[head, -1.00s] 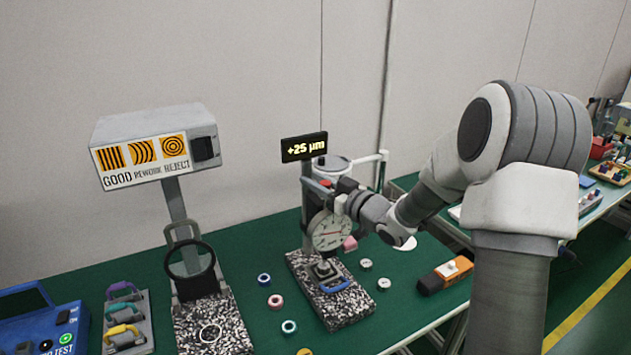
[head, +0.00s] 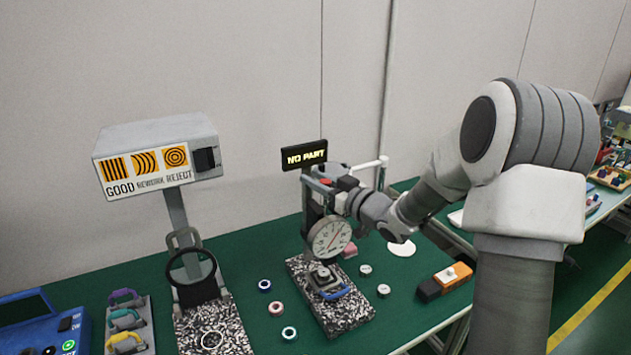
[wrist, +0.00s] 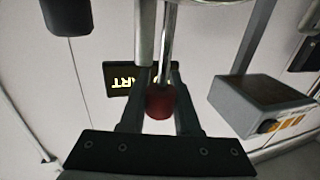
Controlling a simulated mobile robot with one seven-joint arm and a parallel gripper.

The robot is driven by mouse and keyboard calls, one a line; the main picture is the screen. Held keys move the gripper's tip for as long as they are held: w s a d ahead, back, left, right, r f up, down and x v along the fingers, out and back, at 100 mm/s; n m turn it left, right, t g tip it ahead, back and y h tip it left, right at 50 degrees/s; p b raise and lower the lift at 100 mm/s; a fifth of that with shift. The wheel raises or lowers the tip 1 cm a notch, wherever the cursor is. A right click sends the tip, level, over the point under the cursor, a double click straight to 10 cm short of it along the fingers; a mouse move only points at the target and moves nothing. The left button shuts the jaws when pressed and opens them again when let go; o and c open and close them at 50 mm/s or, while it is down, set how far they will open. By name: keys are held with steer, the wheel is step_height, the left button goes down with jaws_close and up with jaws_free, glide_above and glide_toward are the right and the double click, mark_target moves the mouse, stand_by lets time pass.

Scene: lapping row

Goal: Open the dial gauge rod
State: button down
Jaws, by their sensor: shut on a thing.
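The dial gauge (head: 331,236) has a white round face and hangs on a dark column over a speckled stone base (head: 350,312). Its display (head: 304,155) reads "NO PART". My gripper (head: 327,184) is at the top of the gauge. In the wrist view my gripper (wrist: 160,104) is shut on a red knob (wrist: 160,101), with a shiny metal rod (wrist: 170,45) leading away from it. A small grey fixture with a blue handle (head: 334,292) sits on the base under the gauge. The gauge's lower tip is too small to make out.
A grey viewer box (head: 160,150) with a ring lens stands to the left. An orange-black block (head: 444,281) lies to the right.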

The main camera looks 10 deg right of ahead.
steer(key=shift+r, duration=0.3)
steer(key=c, duration=0.6)
jaws_free()
steer(key=shift+f, duration=0.1)
steer(key=v, duration=1.7)
steer(key=shift+s+d, duration=0.1)
steer(key=shift+s, duration=0.15)
